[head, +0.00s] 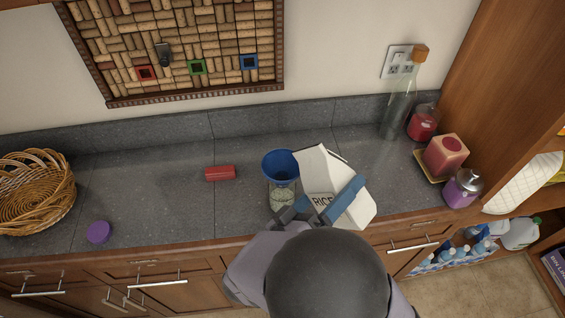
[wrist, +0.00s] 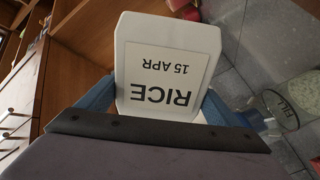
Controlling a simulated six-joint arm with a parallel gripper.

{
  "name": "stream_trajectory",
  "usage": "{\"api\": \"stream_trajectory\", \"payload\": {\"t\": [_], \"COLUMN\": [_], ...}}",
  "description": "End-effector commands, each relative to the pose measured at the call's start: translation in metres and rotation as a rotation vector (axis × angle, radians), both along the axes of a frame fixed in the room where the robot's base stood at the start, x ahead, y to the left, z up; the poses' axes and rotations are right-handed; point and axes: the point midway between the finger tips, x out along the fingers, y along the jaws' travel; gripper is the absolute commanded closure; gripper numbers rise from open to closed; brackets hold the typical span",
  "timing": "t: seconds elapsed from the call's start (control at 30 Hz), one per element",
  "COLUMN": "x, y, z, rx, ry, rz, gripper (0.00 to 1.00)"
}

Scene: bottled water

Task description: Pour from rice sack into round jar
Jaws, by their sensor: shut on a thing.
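The white rice sack (head: 325,172), with a RICE label, is in my gripper (head: 328,197) just right of the round jar. In the wrist view the sack (wrist: 170,40) is between the two blue fingers, its label reading RICE 15 APR upside down. The round clear jar (head: 283,197) stands on the counter near its front edge, with a blue funnel (head: 279,165) at its mouth. In the wrist view the jar (wrist: 283,108) shows a FILL mark at the right. I cannot see any rice flowing, and the sack's opening is not clearly visible.
A red block (head: 220,173) and a purple lid (head: 98,232) lie on the counter (head: 150,190), left of the jar. A wicker basket (head: 35,190) is at far left. A tall bottle (head: 400,105), red jar (head: 423,122), candle (head: 446,155) and purple jar (head: 463,188) stand right.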

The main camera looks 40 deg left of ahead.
Motion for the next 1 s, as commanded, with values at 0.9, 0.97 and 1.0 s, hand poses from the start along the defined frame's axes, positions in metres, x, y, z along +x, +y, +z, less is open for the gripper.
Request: {"api": "stream_trajectory", "payload": {"t": [0.9,0.97,1.0], "x": [0.000,0.000,0.000], "y": [-0.002,-0.002,-0.002], "z": [-0.009,-0.009,-0.010], "rx": [-0.101,-0.107,-0.111], "ry": [0.007,0.008,0.008], "rz": [0.000,0.000,0.000], "gripper": [0.54,0.54,0.54]}}
